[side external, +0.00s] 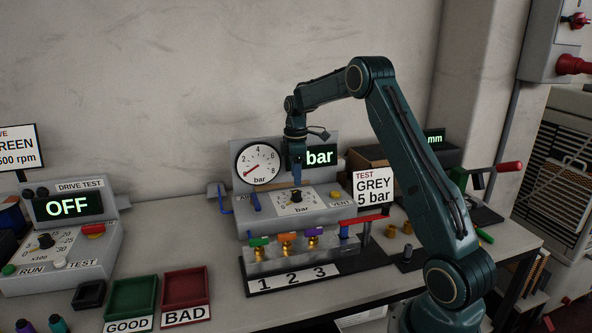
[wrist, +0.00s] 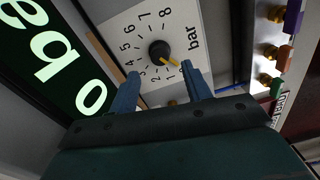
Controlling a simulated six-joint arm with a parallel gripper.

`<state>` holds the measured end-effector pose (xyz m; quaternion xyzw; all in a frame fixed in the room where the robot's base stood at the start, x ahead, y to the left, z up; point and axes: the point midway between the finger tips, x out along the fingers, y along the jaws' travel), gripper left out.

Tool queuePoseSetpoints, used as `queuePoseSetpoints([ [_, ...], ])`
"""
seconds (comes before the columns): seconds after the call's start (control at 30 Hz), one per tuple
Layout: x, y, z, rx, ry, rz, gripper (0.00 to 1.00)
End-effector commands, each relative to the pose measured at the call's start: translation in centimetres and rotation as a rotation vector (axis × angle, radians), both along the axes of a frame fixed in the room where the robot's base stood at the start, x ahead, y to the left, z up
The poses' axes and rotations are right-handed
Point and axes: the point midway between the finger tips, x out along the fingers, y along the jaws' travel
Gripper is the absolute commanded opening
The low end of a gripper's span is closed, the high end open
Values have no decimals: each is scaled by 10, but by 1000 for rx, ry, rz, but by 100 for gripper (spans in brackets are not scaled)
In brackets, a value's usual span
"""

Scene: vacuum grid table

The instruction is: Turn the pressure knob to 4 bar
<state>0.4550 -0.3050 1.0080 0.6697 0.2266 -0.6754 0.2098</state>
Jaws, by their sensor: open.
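The pressure knob (side external: 296,195) is a round black knob on a white dial plate marked "bar". In the wrist view the knob (wrist: 159,49) has a yellow pointer aimed toward the low end of the scale, near 1 or below. My gripper (side external: 297,184) points down just above the knob. In the wrist view my gripper (wrist: 160,69) is open, with its two blue fingers apart and nothing between them. The round gauge (side external: 259,163) has its red needle at the low end. The green display (wrist: 50,60) shows a 0 and part of "bar".
A valve block with coloured handles (side external: 287,243) stands in front of the dial panel. Green (side external: 131,298) and red (side external: 186,290) trays sit at the front left, and a drive test box (side external: 72,235) is left.

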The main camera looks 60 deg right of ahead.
Motion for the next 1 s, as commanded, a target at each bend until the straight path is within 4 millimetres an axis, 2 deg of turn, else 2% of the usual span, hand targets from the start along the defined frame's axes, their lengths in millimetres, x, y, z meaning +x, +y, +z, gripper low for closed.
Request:
queuePoseSetpoints([
  [0.2,-1,1,-32,1,2,0,48],
  [0.4,-1,1,-49,1,1,0,48],
  [0.8,-1,1,-55,-1,-1,0,48],
  [0.83,-1,1,-55,-1,-1,0,47],
  [1.0,-1,1,-55,-1,-1,0,13],
])
